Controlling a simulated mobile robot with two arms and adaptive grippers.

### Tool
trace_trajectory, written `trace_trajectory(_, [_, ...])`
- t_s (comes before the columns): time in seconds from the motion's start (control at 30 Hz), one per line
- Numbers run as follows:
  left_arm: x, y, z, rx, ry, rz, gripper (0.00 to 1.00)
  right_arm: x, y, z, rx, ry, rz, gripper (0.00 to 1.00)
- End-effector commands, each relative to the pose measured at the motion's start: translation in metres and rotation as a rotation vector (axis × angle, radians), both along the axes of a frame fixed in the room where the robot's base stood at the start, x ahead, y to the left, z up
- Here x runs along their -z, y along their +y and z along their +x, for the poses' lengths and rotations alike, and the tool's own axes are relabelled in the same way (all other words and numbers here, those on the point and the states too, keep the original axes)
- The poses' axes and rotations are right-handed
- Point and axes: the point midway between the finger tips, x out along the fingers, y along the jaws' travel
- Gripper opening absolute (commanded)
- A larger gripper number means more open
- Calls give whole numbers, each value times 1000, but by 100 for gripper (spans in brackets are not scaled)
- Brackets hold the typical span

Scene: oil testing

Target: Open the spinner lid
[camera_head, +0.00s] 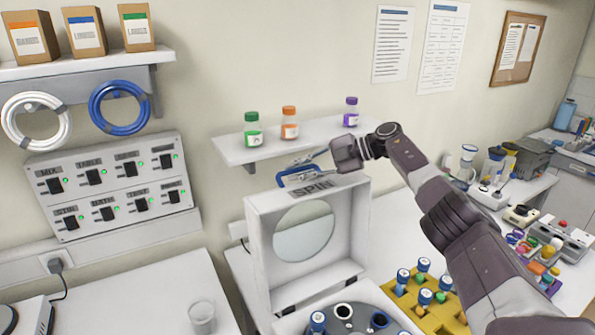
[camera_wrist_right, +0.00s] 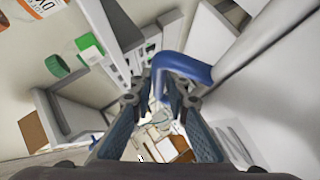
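The spinner lid (camera_head: 258,238) is a white frame with a round window and the label SPIN. It stands raised, nearly upright, at the back of the spinner (camera_head: 350,293), whose dark rotor (camera_head: 362,318) shows with blue-capped vials in it. A blue handle (camera_head: 283,181) is on the lid's upper edge. My right gripper (camera_head: 300,163) is beside this handle, partly hidden behind the lid's top. In the right wrist view, the blue handle (camera_wrist_right: 190,65) is at the fingertips of my right gripper (camera_wrist_right: 163,95), with a gap between the fingers. My left gripper is not in view.
A wall shelf (camera_head: 235,155) with several capped bottles is behind the lid. A yellow rack (camera_head: 440,318) with vials stands right of the spinner. A glass beaker (camera_head: 201,315) stands on the left counter. My right arm reaches over the right counter.

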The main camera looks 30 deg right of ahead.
Motion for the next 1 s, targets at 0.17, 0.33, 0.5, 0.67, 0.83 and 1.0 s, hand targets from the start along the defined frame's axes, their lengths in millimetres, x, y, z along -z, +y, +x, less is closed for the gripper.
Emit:
trace_trajectory(0.17, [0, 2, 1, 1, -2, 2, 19, 3, 0, -1, -3, 5, -2, 18])
trace_trajectory(0.33, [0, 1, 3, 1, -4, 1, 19, -2, -9, -7, 0, 5, -3, 18])
trace_trajectory(0.5, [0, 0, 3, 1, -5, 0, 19, -17, -34, -26, 3, 2, -3, 18])
trace_trajectory(0.67, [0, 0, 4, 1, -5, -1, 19, -33, -58, -45, 3, 1, -1, 18])
trace_trajectory(0.83, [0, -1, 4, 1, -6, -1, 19, -44, -76, -60, 1, 1, 0, 18])
trace_trajectory(1.0, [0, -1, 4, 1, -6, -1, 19, -49, -85, -67, 0, 1, 1, 18])
